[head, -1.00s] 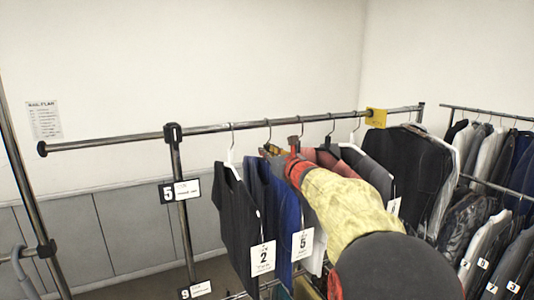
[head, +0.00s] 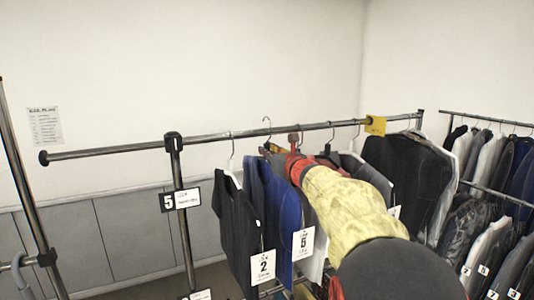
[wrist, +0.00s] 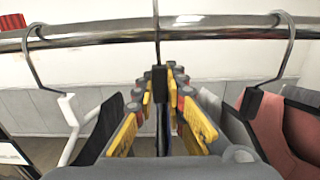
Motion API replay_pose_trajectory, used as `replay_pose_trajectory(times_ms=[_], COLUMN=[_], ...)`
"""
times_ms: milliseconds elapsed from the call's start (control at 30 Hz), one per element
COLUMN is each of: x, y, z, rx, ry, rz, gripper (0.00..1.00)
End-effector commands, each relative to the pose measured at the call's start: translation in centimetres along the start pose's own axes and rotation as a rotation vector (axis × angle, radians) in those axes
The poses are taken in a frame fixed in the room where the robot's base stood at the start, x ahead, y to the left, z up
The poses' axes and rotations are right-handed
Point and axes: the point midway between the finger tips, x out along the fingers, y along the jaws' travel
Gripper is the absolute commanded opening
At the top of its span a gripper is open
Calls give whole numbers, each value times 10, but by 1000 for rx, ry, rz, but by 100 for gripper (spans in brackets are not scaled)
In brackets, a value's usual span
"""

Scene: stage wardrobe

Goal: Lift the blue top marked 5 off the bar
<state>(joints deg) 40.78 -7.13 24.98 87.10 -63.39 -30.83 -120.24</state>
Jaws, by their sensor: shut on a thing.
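The hanger's hook (head: 267,121) stands higher over the bar than the neighbouring hooks. Whether it still touches the bar I cannot tell. My arm hides part of the top.
A dark top with tag 2 (head: 262,266) hangs close on the left on a white hanger (wrist: 68,125). A reddish garment (wrist: 263,130) hangs close on the right. A yellow marker (head: 375,125) sits on the bar. Another full rack (head: 490,120) stands at right.

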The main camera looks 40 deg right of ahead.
Motion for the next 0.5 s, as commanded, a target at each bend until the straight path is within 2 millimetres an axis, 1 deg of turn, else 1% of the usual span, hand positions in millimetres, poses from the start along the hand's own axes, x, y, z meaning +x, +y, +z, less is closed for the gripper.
replay_pose_trajectory(times_ms=[267, 500], x=[-2, -12], y=[0, 0], z=[1, 1], rx=[-1, -2], ry=[-1, -2], rz=[0, -1], gripper=[0, 0])
